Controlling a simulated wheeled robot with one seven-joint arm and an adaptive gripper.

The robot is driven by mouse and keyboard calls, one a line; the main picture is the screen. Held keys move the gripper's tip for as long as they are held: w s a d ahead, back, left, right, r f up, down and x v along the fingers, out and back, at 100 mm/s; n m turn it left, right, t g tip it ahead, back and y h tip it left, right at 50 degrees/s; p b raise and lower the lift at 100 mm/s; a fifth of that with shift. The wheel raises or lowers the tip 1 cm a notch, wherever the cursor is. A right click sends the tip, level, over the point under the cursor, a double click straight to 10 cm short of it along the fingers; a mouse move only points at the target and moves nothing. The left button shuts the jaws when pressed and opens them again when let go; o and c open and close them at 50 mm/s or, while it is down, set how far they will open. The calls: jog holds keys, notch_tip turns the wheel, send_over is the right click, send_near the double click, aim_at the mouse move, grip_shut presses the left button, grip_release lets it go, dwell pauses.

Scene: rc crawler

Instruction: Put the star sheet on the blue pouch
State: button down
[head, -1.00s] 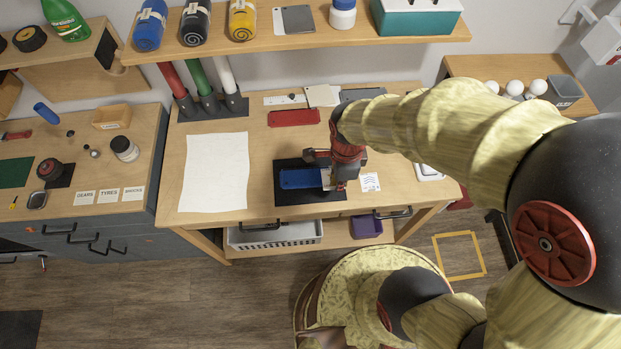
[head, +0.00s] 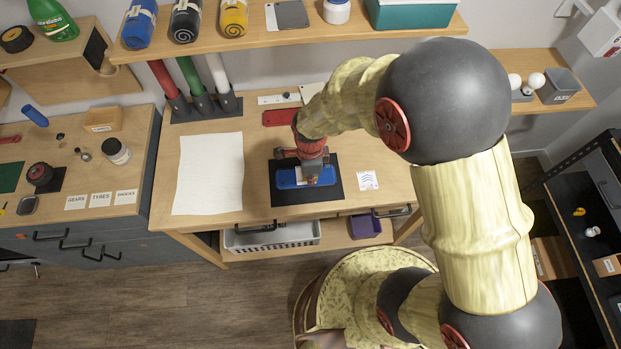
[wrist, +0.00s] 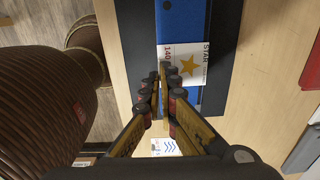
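The blue pouch (head: 288,179) lies flat on a dark mat on the bench; it also shows in the wrist view (wrist: 182,20). The star sheet (wrist: 187,62), white with a gold star and print, is over the pouch, with blue showing on both sides of it; in the head view (head: 312,181) it is a small pale patch below my gripper. My gripper (wrist: 164,72) has its fingertips nearly together at the sheet's edge and appears shut on it. The fingers hide that edge, and I cannot tell whether the sheet touches the pouch.
A white card with blue waves (head: 368,180) lies right of the dark mat (head: 335,191). A large white paper (head: 208,173) lies to the left. A red tray (head: 281,117) and a ruler are behind. The overhead shelf (head: 290,42) carries rolls and containers.

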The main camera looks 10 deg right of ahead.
jog(key=shift+f, duration=0.15)
jog(key=c, duration=2.2)
grip_release()
jog(key=shift+o, duration=0.8)
jog(key=s+d+r+n+t+p, duration=0.1)
jog(key=d+r+n, duration=0.25)
jog(key=r, duration=0.95)
jog(key=s+d+r+n+t+p, duration=0.1)
jog(key=s+d+r+n+t, duration=0.3)
jog(key=r, duration=1)
jog(key=s+d+r+n, duration=0.4)
jog(key=s+r+n, duration=0.3)
jog(key=n, duration=0.4)
jog(key=shift+s+d+r+t, duration=0.15)
jog(key=shift+d+r+t, duration=0.15)
jog(key=shift+r, duration=0.55)
